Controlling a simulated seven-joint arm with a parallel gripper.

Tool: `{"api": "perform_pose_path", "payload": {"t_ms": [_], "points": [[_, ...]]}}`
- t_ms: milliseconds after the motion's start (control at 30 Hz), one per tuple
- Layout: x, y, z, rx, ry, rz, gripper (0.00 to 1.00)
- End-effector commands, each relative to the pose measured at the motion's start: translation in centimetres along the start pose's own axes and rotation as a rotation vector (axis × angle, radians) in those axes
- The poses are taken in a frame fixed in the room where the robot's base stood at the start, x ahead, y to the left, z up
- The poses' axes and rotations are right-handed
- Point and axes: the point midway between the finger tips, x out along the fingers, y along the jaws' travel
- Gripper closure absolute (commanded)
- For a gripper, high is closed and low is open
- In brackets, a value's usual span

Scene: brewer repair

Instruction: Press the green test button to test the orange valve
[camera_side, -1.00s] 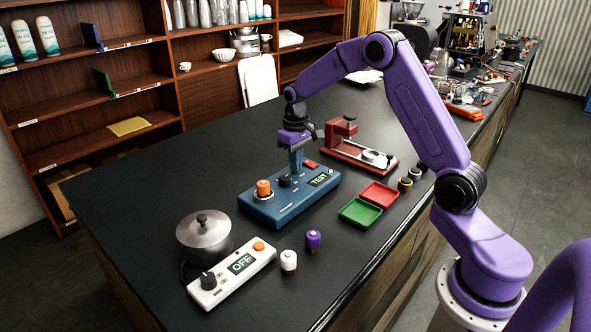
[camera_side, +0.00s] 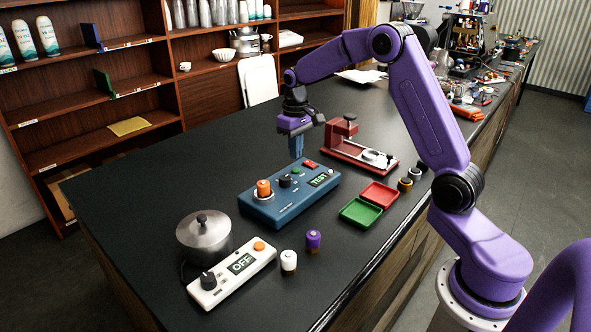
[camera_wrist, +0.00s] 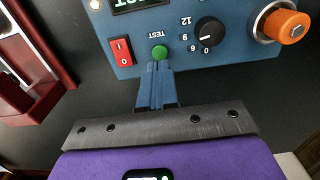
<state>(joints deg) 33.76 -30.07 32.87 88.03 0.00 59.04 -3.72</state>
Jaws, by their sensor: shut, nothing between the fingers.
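The blue tester box (camera_side: 285,205) sits on the black counter. The green test button (camera_wrist: 159,52) is on its panel, between a red rocker switch (camera_wrist: 121,50) and a black dial (camera_wrist: 208,35); the button also shows in the side view (camera_side: 297,170). The orange valve (camera_side: 264,188) stands upright in the box's round metal socket, and it also shows in the wrist view (camera_wrist: 285,27). The box's display (camera_side: 320,179) reads TEST. My gripper (camera_side: 296,153) is shut and empty, above the back edge of the box. In the wrist view its blue fingertips (camera_wrist: 157,68) appear just short of the green button.
A red press (camera_side: 350,150) stands behind the box at right. Red (camera_side: 379,194) and green (camera_side: 360,213) trays lie to its right. A white controller (camera_side: 232,275) reading OFF, a metal pot (camera_side: 203,235) and white and purple valves (camera_side: 313,240) are in front.

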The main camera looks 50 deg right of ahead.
Motion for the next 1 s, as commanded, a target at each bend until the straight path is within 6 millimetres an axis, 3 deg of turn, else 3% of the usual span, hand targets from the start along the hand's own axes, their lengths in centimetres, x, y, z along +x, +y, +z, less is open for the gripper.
{"api": "perform_pose_path", "payload": {"t_ms": [433, 1000], "points": [[-0.5, 0.0, 0.0, 0.000, 0.000, 0.000, 1.00], [-5.2, 0.0, 0.0, 0.001, 0.001, 0.000, 1.00]]}}
